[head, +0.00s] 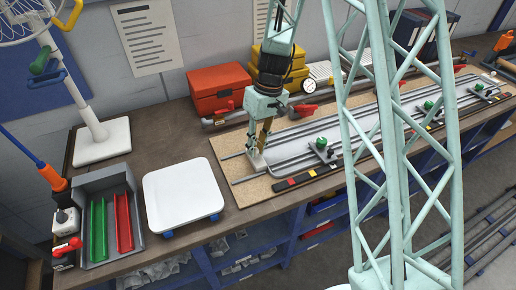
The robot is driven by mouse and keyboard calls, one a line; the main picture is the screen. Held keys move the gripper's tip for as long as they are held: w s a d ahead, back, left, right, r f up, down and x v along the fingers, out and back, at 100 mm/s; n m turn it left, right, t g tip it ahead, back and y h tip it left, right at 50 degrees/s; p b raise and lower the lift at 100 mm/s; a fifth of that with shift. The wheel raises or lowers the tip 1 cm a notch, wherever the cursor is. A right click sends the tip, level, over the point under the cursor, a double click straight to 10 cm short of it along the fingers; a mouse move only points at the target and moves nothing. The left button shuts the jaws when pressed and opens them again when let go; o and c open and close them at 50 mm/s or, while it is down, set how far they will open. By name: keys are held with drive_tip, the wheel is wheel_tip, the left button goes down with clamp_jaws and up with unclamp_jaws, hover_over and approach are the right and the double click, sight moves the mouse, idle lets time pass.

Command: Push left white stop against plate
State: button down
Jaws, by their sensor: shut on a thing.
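The left white stop (257,161) is a small pale block at the left end of the rails on the tan board. My gripper (260,147) points down over it and is shut on it. The fingers hide part of the stop. The plate (322,128) is a long, light grey sheet lying along the rails to the right of the stop. The stop looks apart from the plate's left end, but the exact gap is too small to tell.
Green-knobbed clamps (322,148) stand along the front rail. A black bar with coloured blocks (310,174) lies along the board's front. A red box (219,88) and yellow boxes (279,68) stand behind. A white square platform (183,194) is to the left.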

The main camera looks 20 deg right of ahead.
drive_tip(key=shift+d, duration=0.15)
drive_tip(key=c, duration=2.9)
unclamp_jaws()
drive_tip(key=o, duration=0.4)
drive_tip(key=shift+d, duration=0.2)
drive_tip(key=shift+o, duration=0.2)
drive_tip(key=shift+a, duration=0.1)
drive_tip(key=shift+r, duration=0.15)
drive_tip(key=shift+r, duration=0.15)
wheel_tip(320, 180, up, 11)
drive_tip(key=d, duration=0.2)
drive_tip(key=shift+w, duration=0.4)
drive_tip(key=shift+d+r, duration=0.1)
drive_tip(key=shift+r, duration=0.1)
